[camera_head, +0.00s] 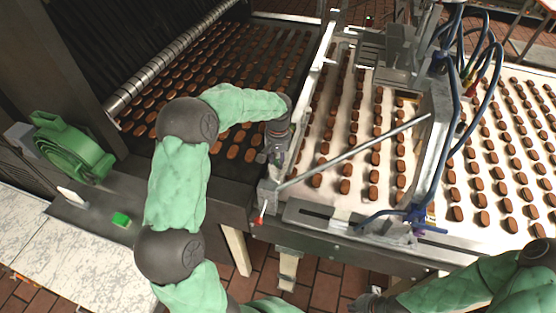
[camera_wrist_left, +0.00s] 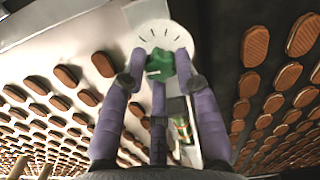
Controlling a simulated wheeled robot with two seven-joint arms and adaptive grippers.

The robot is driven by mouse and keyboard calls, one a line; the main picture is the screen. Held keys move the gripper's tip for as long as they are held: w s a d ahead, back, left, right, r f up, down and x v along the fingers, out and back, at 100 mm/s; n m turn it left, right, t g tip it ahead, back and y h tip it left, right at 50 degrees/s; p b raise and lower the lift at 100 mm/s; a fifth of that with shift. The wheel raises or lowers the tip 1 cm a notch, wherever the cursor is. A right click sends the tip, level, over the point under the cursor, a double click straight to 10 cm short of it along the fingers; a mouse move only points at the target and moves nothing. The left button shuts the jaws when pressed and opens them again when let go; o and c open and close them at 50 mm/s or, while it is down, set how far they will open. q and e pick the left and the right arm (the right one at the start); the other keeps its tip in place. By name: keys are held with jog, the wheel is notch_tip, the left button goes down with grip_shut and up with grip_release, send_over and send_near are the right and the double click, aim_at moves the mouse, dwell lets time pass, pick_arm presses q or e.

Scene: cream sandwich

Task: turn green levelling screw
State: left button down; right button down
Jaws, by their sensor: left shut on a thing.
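The green levelling screw (camera_wrist_left: 158,66) shows in the left wrist view as a small green knob on a pale round dial (camera_wrist_left: 145,36) with dark tick marks. The purple fingers of my left gripper (camera_wrist_left: 161,70) are around the knob and shut on it. In the head view my left gripper (camera_head: 273,160) points down at the seam between the dark and white belts, and it hides the screw there. My right gripper (camera_head: 375,303) is partly visible at the bottom edge, away from the screw. Its fingers cannot be made out.
Brown biscuits lie in rows on the dark belt (camera_head: 285,42) and the white belt (camera_head: 330,150). A slanted metal rod (camera_head: 355,152) and a frame with blue hoses (camera_head: 432,180) stand right of my left gripper. A green button (camera_head: 121,219) and a green round housing (camera_head: 75,150) are at left.

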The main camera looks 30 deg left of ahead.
pick_arm(q)
jog(key=shift+f+n, duration=0.1)
jog(key=shift+n, duration=0.7)
jog(key=c, duration=1.3)
grip_release()
jog(key=shift+c, duration=0.2)
jog(key=o, duration=0.4)
jog(key=shift+w, duration=0.15)
